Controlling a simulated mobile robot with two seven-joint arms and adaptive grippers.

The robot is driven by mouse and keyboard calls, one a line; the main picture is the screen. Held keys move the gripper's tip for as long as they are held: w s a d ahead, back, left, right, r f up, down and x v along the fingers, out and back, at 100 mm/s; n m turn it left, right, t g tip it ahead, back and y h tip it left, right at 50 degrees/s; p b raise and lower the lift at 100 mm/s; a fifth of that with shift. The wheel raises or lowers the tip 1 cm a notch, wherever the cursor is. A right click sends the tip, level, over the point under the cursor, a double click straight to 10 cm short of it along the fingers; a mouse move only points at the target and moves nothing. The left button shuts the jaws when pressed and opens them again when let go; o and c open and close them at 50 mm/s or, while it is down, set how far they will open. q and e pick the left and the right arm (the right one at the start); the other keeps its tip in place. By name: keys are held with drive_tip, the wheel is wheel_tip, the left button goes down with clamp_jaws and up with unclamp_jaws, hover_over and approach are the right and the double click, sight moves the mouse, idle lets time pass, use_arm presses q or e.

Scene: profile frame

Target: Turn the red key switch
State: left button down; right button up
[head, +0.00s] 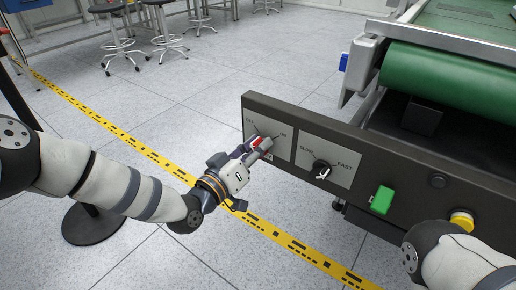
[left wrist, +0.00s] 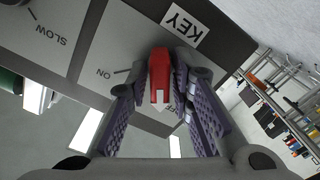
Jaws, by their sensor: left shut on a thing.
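The red key switch (head: 257,141) sits on a grey plate at the left end of the dark control panel (head: 345,143). The plate has OFF and ON marks. In the left wrist view the red key (left wrist: 159,76) is between the two finger pads, below a KEY label (left wrist: 182,27). My left gripper (head: 262,146) is shut on the key, with its fingers at the panel face. The fingers partly hide the key in the head view. My right gripper is not in view; only part of my right arm shows at the bottom right.
Right of the key are a black SLOW/FAST knob (head: 321,168), a green button (head: 382,200) and a yellow button (head: 462,220). A green conveyor roller (head: 450,75) is behind the panel. Yellow floor tape (head: 125,138) runs below my left arm. Stools (head: 121,55) stand far back.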

use_arm(q)
drive_tip(key=shift+n+b, duration=0.3)
drive_tip(key=shift+n, duration=0.8)
drive_tip(key=c, duration=1.6)
unclamp_jaws()
drive_tip(key=v, duration=1.2)
